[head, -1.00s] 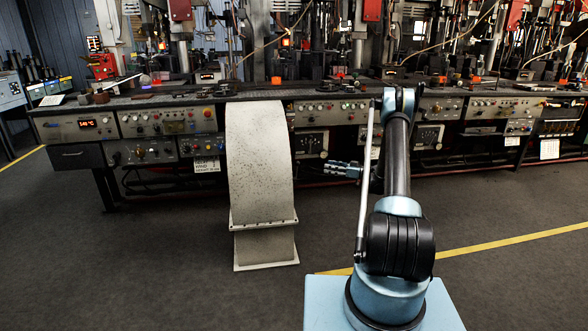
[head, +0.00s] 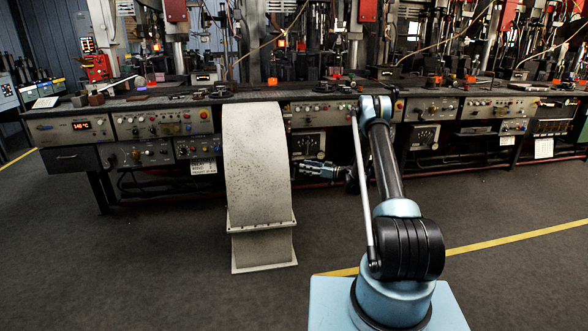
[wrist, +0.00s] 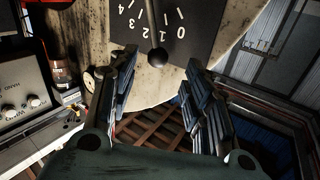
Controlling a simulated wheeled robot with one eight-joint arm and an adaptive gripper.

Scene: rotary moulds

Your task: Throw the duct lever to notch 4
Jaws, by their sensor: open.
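The grey, speckled duct (head: 258,160) stands on the floor in front of the bench in the head view. In the wrist view its pale worn side carries a dark dial plate (wrist: 197,22) numbered 0 to 4. The lever (wrist: 151,18) is a thin rod with a dark ball knob (wrist: 157,59) at its lower end. The rod crosses the scale between 1 and 2. My gripper (wrist: 161,69) is open, with its fingertips to the left and right of the knob; contact is not visible. In the head view my gripper (head: 312,167) is just right of the duct.
The long machine bench (head: 345,116) with control panels and moulds runs behind the duct. Dark floor (head: 130,260) is clear in front of it. A yellow line (head: 510,239) crosses the floor at right.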

